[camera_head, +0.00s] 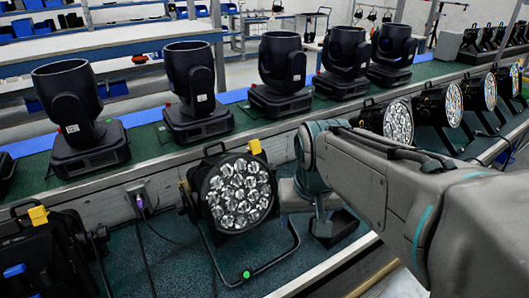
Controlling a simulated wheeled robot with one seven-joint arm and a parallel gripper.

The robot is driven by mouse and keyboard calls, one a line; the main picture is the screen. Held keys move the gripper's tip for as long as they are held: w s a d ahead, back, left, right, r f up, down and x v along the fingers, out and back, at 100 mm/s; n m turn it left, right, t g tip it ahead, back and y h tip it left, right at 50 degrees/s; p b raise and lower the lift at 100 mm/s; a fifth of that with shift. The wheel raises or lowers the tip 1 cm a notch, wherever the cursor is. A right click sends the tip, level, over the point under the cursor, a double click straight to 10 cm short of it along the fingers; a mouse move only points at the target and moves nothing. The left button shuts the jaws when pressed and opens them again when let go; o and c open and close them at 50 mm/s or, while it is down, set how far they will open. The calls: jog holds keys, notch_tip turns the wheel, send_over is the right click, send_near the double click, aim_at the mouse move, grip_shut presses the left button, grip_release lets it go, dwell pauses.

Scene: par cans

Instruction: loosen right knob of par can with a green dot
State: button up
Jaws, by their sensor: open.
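The par can with a green dot (236,192) stands on the lower green shelf, its lens cluster facing me. The green dot (246,274) is on the front of its black floor bracket. A yellow tab shows at its top right and a smaller one at its left side. My arm comes in from the right and bends down at the wrist. My gripper (290,194) is at the right side of this par can, close to its housing, and is open. The right knob is hidden or too small to make out there; I cannot tell whether the fingers are around it.
Several black moving-head lights (196,90) line the upper shelf (235,116) behind. More par cans (440,103) stand to the right, beyond my arm. A black fixture (45,250) with a yellow tab is at the lower left. Cables hang from a wall socket (140,196) left of the par can.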

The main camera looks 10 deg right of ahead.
jog(key=w+a+r+m+g+p, duration=0.1)
jog(key=w+r, duration=0.2)
jog(key=w, duration=0.6)
jog(key=w+a+r+m, duration=0.1)
jog(key=w+r+m, duration=0.15)
jog(key=w, duration=0.55)
jog(key=m+g+y+p, duration=0.2)
jog(key=m+y, duration=0.1)
jog(key=m, duration=0.2)
send_over(273, 165)
jog(key=s, duration=0.4)
jog(key=d+x, duration=0.1)
jog(key=x, duration=0.4)
jog(key=w+d+f+m+y, duration=0.2)
jog(key=w+d+f+m, duration=0.15)
jog(key=d+f, duration=0.35)
jog(key=x, duration=0.9)
jog(key=a+x, duration=0.1)
jog(key=x, duration=0.4)
jog(key=shift+w+a+r+p, duration=0.1)
jog(key=shift+w+a+p, duration=0.05)
jog(key=shift+w+p, duration=0.2)
jog(key=c, duration=1)
